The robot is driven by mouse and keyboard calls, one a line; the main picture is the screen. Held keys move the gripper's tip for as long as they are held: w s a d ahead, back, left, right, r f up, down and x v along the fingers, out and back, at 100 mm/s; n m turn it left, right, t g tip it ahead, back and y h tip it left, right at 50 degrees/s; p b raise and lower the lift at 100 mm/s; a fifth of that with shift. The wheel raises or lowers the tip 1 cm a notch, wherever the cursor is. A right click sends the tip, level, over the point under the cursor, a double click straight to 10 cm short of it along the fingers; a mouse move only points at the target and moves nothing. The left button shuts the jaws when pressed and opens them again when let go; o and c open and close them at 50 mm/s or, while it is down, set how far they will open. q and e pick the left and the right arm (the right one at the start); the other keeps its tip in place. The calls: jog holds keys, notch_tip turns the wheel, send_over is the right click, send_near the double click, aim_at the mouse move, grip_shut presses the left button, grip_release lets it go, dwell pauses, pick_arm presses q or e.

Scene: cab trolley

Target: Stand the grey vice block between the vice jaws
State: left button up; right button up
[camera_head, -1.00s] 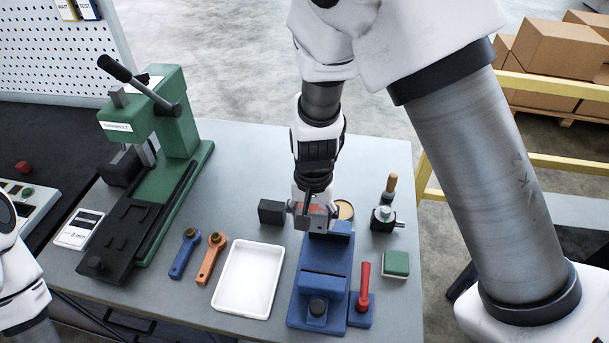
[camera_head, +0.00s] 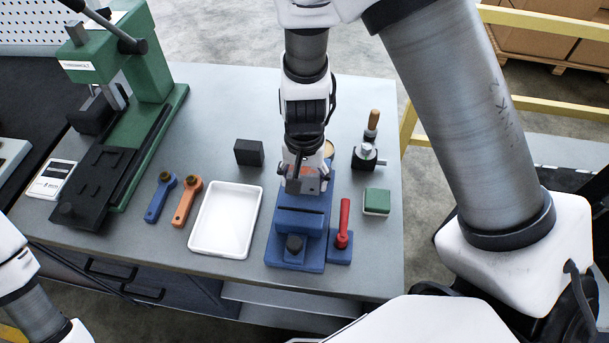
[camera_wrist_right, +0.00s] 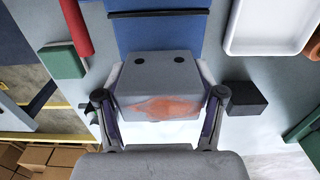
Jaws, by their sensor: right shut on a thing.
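My right gripper (camera_head: 306,172) is shut on the grey vice block (camera_head: 303,186), which has an orange-red patch on one face. In the right wrist view, the block (camera_wrist_right: 155,80) sits between the two fingers, with two dark holes on its upper face. The block is at the far end of the blue vice (camera_head: 300,224), overlapping its back part in both views. I cannot tell whether it touches the vice or is between the jaws. The vice (camera_wrist_right: 160,32) is partly hidden behind the block in the wrist view. My left gripper is out of view.
A dark block (camera_head: 248,152) stands left of the gripper. A white tray (camera_head: 226,220) lies left of the vice; a red handle (camera_head: 344,222) and a green-topped block (camera_head: 377,201) are to its right. A green press (camera_head: 140,90) stands at the left.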

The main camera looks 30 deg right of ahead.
aim_at(304, 200)
jog(key=shift+f+b, duration=1.85)
jog(key=shift+f, duration=0.55)
jog(key=shift+f, duration=0.25)
jog(key=o, duration=1.6)
